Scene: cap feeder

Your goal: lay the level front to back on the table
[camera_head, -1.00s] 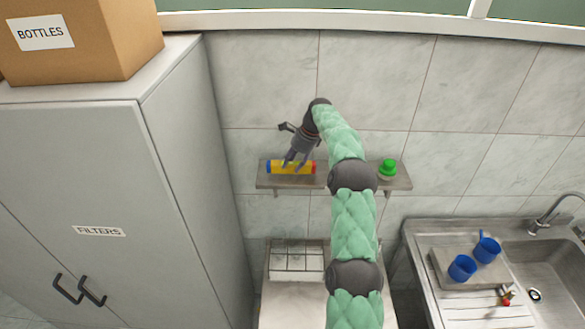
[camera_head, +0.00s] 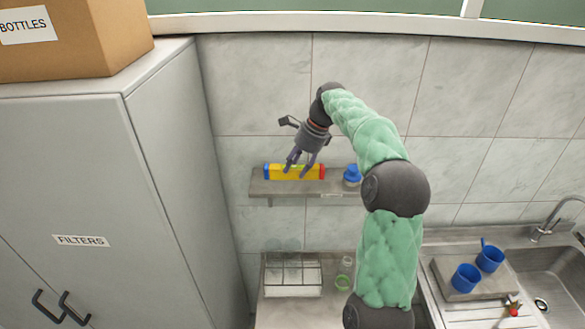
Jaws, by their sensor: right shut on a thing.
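The level (camera_head: 283,172) is a yellow bar with a blue left end and a red right end. It lies left to right at the wall shelf (camera_head: 262,187); I cannot tell whether it rests on the shelf or is just above it. My right gripper (camera_head: 299,171) reaches down from above and is shut on the level near its middle. Its fingers cover part of the yellow face. The table (camera_head: 300,313) is the pale surface below the shelf, partly hidden by my right arm. My left gripper is not in view.
A blue-capped item (camera_head: 352,174) stands on the shelf right of the level. A gridded rack (camera_head: 292,290), a green ring (camera_head: 343,283) and a small clear item (camera_head: 346,262) are on the table. A grey cabinet (camera_head: 165,180) stands left, a sink (camera_head: 540,275) right.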

